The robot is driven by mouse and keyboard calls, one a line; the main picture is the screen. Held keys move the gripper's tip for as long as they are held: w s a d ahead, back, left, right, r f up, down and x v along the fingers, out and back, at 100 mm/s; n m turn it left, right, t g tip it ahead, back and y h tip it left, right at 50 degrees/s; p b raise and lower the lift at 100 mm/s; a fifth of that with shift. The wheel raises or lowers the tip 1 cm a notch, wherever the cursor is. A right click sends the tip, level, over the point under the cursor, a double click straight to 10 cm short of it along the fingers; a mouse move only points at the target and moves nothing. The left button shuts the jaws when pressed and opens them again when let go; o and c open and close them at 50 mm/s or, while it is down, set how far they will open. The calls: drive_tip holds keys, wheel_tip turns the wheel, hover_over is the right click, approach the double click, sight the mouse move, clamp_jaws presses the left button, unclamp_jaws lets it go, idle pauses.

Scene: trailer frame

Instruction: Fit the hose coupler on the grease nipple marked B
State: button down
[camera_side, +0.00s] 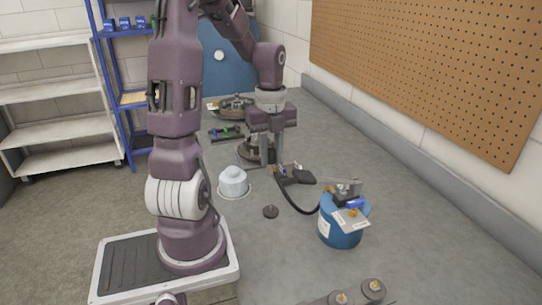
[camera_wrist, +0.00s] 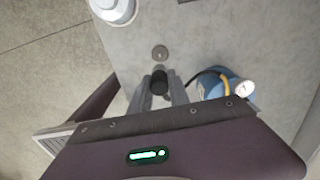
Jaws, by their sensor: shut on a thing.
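My gripper (camera_side: 270,155) is shut on a dark cylindrical piece, which looks like the hose coupler (camera_wrist: 160,82); in the wrist view it sits between my two fingertips (camera_wrist: 161,92). In the side view my gripper is above the grey bench, left of a blue grease pump (camera_side: 338,232). A black hose (camera_side: 294,205) runs from the pump toward my gripper; its join to the held piece is not clear. Brass-coloured nipples (camera_side: 341,298) (camera_side: 373,286) show on dark parts at the bottom edge of the side view. No letter B is readable.
A white lidded container (camera_side: 233,182) stands left of my gripper. A small dark disc (camera_side: 270,211) lies on the bench. Dark parts (camera_side: 235,103) and a tool rack (camera_side: 226,132) stand behind. A pegboard wall (camera_side: 440,65) bounds the right. Bench front centre is clear.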

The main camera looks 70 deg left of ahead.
sight(271, 150)
wheel_tip(271, 150, up, 11)
drive_tip(key=w+d, duration=1)
drive_tip(key=d, duration=0.2)
drive_tip(key=w+d, duration=0.2)
drive_tip(key=d, duration=1.8)
drive_tip(key=shift+f, duration=9.7)
drive_tip(key=shift+f, duration=0.9)
